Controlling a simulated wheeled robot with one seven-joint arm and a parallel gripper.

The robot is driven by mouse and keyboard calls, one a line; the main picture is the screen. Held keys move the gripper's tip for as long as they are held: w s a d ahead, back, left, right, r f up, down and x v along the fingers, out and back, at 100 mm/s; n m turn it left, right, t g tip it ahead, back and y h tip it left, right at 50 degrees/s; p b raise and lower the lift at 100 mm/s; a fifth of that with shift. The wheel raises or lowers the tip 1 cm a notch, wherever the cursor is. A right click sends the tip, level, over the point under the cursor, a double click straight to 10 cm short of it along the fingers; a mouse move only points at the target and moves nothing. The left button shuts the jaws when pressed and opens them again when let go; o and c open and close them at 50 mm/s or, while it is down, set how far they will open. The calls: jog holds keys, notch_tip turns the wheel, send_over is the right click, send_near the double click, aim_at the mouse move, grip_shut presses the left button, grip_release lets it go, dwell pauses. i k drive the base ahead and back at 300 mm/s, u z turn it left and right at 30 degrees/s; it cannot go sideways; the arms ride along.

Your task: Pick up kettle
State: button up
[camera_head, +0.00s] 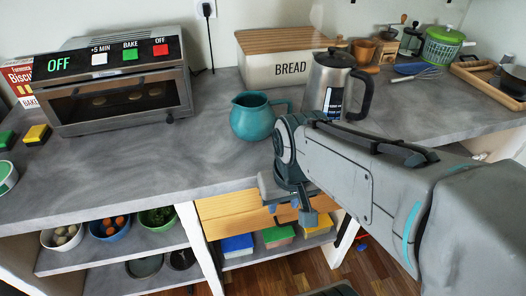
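The kettle (325,80) is a silver metal vessel with a black lid and a black handle on its right side. It stands upright on the grey counter in front of the bread box, and my arm hides its lowest part. My gripper (290,212) hangs in front of the counter's front edge, lower in the picture than the kettle and apart from it. Its two fingers look spread with nothing between them.
A teal pitcher (253,118) stands close left of the kettle. Behind is the bread box (275,72). A toaster oven (115,92) is at left; a wooden tray (484,83) is at right. Counter between oven and pitcher is clear. Bowls sit on shelves below.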

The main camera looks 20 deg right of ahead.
aim_at(329, 90)
jog(key=k, duration=1.3)
jog(key=z, duration=0.7)
jog(key=i, duration=1.25)
jog(key=u, duration=0.6)
